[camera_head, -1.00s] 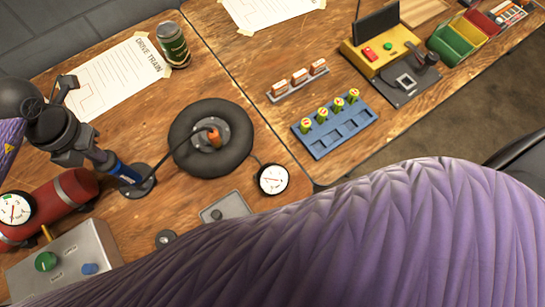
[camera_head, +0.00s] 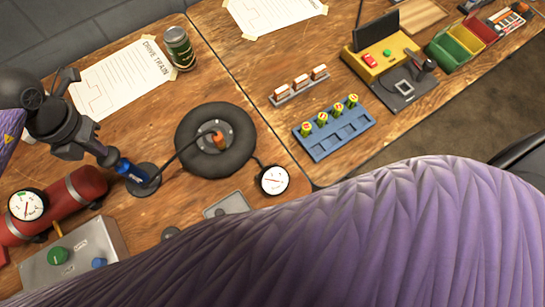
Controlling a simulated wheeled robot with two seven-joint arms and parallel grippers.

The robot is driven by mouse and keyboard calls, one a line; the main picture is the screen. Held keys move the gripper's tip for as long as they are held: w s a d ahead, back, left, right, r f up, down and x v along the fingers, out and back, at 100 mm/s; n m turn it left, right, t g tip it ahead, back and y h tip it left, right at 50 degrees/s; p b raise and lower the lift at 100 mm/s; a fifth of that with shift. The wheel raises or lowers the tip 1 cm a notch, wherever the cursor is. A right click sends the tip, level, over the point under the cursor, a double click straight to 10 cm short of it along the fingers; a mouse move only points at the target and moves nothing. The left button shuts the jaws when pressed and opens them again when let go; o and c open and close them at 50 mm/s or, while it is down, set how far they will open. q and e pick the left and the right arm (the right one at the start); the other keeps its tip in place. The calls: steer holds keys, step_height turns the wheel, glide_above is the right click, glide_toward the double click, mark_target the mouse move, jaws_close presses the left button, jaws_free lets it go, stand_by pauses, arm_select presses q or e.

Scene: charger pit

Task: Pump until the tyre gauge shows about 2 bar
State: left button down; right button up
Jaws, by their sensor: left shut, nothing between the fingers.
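The black tyre (camera_head: 184,137) lies flat on the wooden workbench, with an orange connector (camera_head: 218,140) at its hub. A dark hose runs from it to the pump (camera_head: 132,171), which has a blue body on a round dark base. The round white tyre gauge (camera_head: 273,180) lies beside the tyre; its needle is too small to read surely. My left gripper (camera_head: 109,159) is shut and empty at the upper end of the pump; I cannot tell whether it touches. My right gripper is out of view; my purple arm covers the lower right.
A red tank (camera_head: 82,190) with its own gauge (camera_head: 27,205) and a grey control box (camera_head: 75,262) stand at left. A blue rack (camera_head: 335,130) and yellow device (camera_head: 372,56) are to the right.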

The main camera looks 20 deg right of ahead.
arm_select(q)
steer(key=shift+f, duration=0.1)
steer(key=shift+f+b, duration=1.25)
steer(key=shift+f, duration=0.35)
step_height(320, 180, up, 4)
steer(key=p, duration=0.3)
steer(key=shift+f, duration=0.3)
steer(key=shift+f, duration=0.1)
steer(key=shift+f+b, duration=1.4)
steer(key=shift+f, duration=0.25)
step_height(320, 180, up, 4)
steer(key=p, duration=0.3)
steer(key=shift+f, duration=0.3)
